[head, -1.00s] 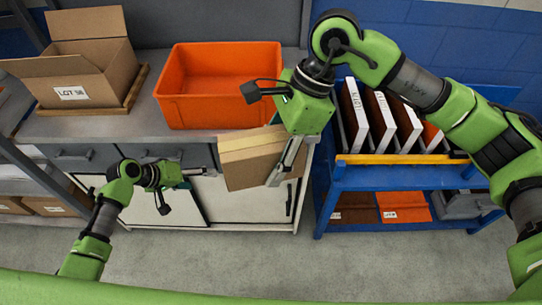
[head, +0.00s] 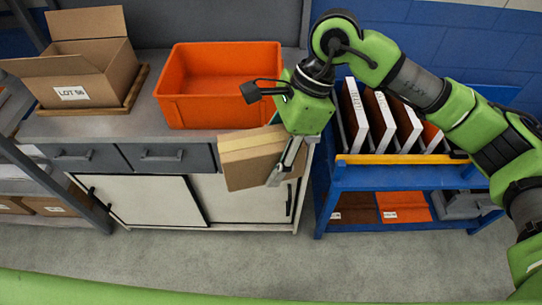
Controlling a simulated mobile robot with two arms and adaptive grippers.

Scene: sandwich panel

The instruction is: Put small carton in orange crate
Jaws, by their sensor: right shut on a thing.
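The small carton (head: 252,165) is a brown box with a paler tape band, held in front of the grey counter's front edge. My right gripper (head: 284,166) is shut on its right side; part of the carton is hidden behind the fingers. The orange crate (head: 205,112) stands on the counter behind and above the carton in the picture. It is open on top, and the inside that shows looks empty. My left gripper is out of view.
An open cardboard box (head: 75,90) labelled LOT sits on a wooden board at the counter's left. A blue cart (head: 400,178) with upright panels stands to the right. Grey drawers and white cabinet doors (head: 150,200) are below the counter. A rack (head: 50,180) stands at the left edge.

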